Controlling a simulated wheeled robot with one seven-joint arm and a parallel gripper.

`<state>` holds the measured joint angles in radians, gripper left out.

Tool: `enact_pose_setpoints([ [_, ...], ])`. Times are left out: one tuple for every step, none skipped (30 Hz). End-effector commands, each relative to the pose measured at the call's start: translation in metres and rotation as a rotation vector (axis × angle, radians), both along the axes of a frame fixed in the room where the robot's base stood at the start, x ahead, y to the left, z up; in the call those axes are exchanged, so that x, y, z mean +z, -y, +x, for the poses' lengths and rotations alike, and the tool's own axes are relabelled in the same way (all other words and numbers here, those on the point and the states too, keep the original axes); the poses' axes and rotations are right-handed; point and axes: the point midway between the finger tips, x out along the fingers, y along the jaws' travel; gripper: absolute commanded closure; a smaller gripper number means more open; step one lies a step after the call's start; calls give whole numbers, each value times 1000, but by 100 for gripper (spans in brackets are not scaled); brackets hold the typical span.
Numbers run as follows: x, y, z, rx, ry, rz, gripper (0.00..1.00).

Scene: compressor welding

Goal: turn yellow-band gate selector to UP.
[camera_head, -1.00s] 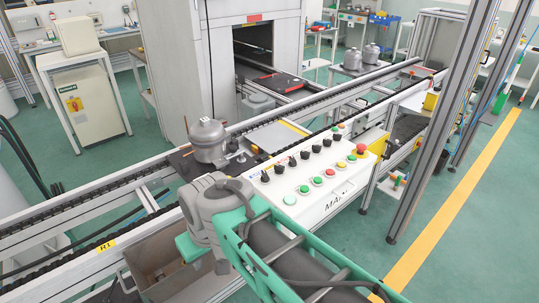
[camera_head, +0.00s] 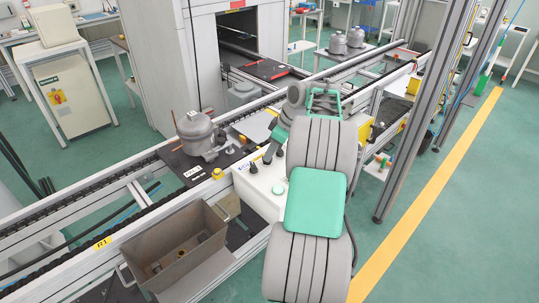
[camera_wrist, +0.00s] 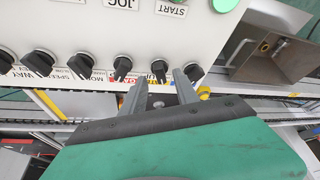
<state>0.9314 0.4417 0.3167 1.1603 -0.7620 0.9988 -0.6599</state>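In the wrist view, several black selector knobs stand in a row on the white control panel (camera_wrist: 80,25). One knob (camera_wrist: 158,69) is between the tips of my open gripper (camera_wrist: 160,78). The label by it is partly covered, with red letters and a bit of yellow showing, so I cannot confirm it is the yellow-band gate selector. Another knob (camera_wrist: 194,72) is just right of the right finger. Whether the fingers touch a knob is unclear. In the head view, my arm hides the gripper and most of the panel (camera_head: 252,192).
A grey compressor (camera_head: 200,135) stands on a dark plate left of the panel. A yellow knob-like part (camera_head: 217,173) is near the panel's left corner. An open metal box (camera_head: 175,245) is in front of the conveyor. A metal post (camera_head: 415,120) stands to the right.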

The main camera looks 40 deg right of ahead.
Motion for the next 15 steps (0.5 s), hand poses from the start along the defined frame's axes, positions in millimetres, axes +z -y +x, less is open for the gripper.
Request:
enact_pose_setpoints([
  [-6, -2, 3, 3, 0, 1, 64],
  [-10, -2, 4, 0, 0, 1, 64],
  [-13, -3, 6, 0, 1, 1, 64],
  [-16, -3, 7, 1, 1, 0, 64],
  [-17, -3, 7, 1, 1, -1, 64],
  [-18, -3, 8, 1, 1, -1, 64],
  [-19, -3, 8, -1, 1, -2, 64],
  [-19, -3, 8, -1, 1, -2, 64],
  [-19, -3, 8, -1, 1, -2, 64],
  [-19, -3, 8, -1, 1, -2, 64],
  [-19, -3, 8, -1, 1, -2, 64],
  [-19, -3, 8, -1, 1, -2, 64],
  [-19, -4, 8, 0, 0, -1, 65],
  [-19, -4, 8, -1, 1, -2, 68],
  [-19, -3, 8, 0, 0, -1, 71],
])
